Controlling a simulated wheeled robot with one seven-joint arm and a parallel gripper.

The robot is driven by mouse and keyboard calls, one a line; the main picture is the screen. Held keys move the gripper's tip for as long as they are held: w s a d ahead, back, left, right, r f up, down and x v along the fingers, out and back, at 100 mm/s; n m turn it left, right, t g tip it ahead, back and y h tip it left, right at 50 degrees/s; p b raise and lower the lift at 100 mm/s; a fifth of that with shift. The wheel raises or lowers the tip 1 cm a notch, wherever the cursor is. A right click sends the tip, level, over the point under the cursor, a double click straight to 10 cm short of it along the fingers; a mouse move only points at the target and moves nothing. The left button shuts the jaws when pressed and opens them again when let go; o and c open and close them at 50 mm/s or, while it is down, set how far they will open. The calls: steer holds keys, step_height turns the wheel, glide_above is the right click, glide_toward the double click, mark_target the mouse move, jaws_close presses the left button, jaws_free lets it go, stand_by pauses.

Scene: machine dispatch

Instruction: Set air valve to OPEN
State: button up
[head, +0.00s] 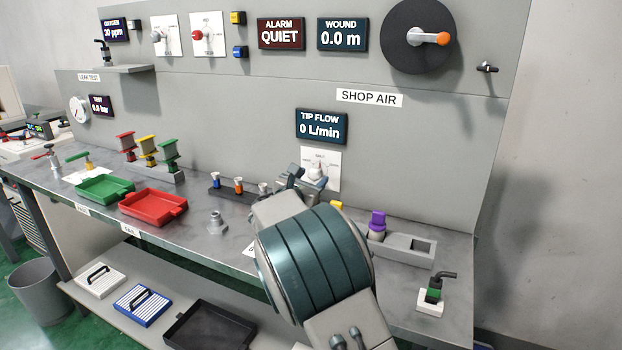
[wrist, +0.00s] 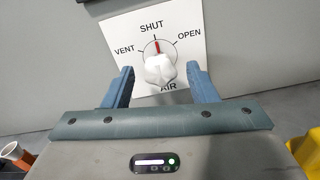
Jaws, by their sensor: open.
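The air valve is a white knob (wrist: 161,70) on a white plate (wrist: 112,34) marked VENT, SHUT, OPEN and AIR. Its red pointer line (wrist: 157,47) points up at SHUT, with OPEN to the upper right and VENT to the left. My gripper (wrist: 165,82) is open, with one blue finger on each side of the knob. Gaps show between the fingers and the knob. In the head view the valve plate (head: 333,172) is on the back panel under the TIP FLOW display, and my gripper (head: 308,180) is in front of it, partly hiding the knob.
The TIP FLOW display (head: 321,127) reads 0 L/min. On the bench near my arm are a purple-topped part (head: 377,222), a grey tray (head: 418,251) and a small rack (head: 226,192). A green and black fitting (head: 433,291) stands at the right front.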

steer(key=shift+w, duration=0.1)
steer(key=c, duration=1)
steer(key=shift+o, duration=0.2)
steer(key=shift+f+b, duration=0.1)
steer(key=shift+b, duration=0.5)
steer(key=m+b, duration=0.2)
steer(key=b, duration=0.1)
steer(key=shift+f, duration=0.2)
steer(key=m+b, duration=0.3)
steer(key=b, duration=0.3)
steer(key=shift+m, duration=0.4)
steer(key=m+b, duration=0.4)
steer(key=b, duration=0.1)
steer(key=shift+r+m+b, duration=0.3)
steer(key=shift+m+b, duration=0.8)
steer(key=shift+b, duration=0.3)
